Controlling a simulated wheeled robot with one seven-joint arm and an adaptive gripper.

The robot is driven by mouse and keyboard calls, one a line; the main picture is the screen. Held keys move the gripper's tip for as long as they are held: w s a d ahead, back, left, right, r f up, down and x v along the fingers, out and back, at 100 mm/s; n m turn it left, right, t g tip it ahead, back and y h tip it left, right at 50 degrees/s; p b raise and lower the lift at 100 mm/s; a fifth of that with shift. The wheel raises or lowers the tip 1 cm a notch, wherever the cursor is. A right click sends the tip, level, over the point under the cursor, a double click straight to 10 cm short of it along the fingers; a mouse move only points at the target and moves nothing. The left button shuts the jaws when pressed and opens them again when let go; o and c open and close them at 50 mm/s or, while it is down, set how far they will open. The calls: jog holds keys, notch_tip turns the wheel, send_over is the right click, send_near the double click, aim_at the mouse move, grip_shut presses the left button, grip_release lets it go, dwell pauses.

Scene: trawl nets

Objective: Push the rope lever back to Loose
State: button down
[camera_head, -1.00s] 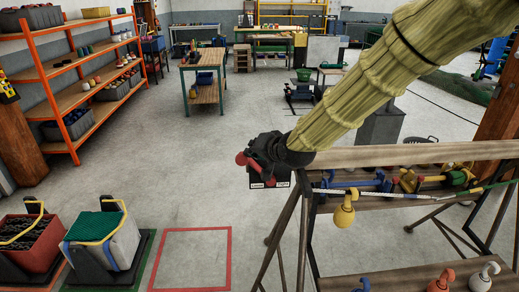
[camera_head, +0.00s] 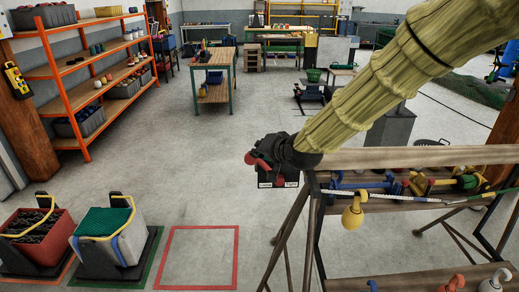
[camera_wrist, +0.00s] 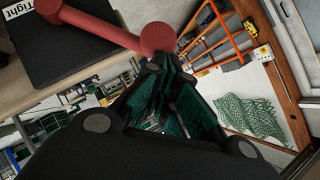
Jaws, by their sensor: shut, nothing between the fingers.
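The red rope lever (camera_head: 259,163) sits on a dark block at the left end of the wooden bench, its knob out to the left side in the head view. Two white labels (camera_head: 278,184) are below it, too small to read surely. In the wrist view the red lever (camera_wrist: 95,20) runs from a dark plate with a "Tight" label (camera_wrist: 18,9) to its round knob (camera_wrist: 158,38). My gripper (camera_wrist: 168,80) is shut and empty, its fingers just below the knob; I cannot tell whether they touch. In the head view my gripper is largely hidden by the wrist and lever.
Two crates, red (camera_head: 38,240) and grey (camera_head: 107,235), stand left of a red floor square (camera_head: 233,262). The middle floor is clear.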

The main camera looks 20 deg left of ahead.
jog(key=p+v, duration=0.2)
jog(key=v, duration=0.7)
jog(key=shift+s+r, duration=0.2)
jog(key=shift+r, duration=0.2)
jog(key=shift+d+f, duration=0.1)
jog(key=s+d+f+g+h+b, duration=0.15)
jog(key=s+d+f, duration=0.35)
jog(key=f, duration=0.7)
jog(key=s+d+f+m+g+h, duration=0.1)
jog(key=s+d+f+h, duration=0.15)
jog(key=d+f, duration=0.65)
jog(key=s+d+f+g+h+b, duration=0.1)
jog(key=s+d+f, duration=0.3)
jog(key=f, duration=1)
jog(key=s+d+f+g+h, duration=0.1)
jog(key=s+d+f, duration=0.5)
jog(key=s, duration=0.4)
jog(key=s+d+f+g+h+b, duration=0.1)
jog(key=s+d+f+g, duration=0.1)
jog(key=s+d+f, duration=0.5)
jog(key=s+d+f+n+g+h+b, duration=0.1)
jog(key=s+d+f, duration=0.5)
jog(key=s, duration=0.7)
jog(key=shift+d+f+g+h, duration=0.3)
jog(key=shift+f+g+h, duration=0.2)
jog(key=shift+f+g, duration=0.15)
jog(key=shift+w, duration=0.1)
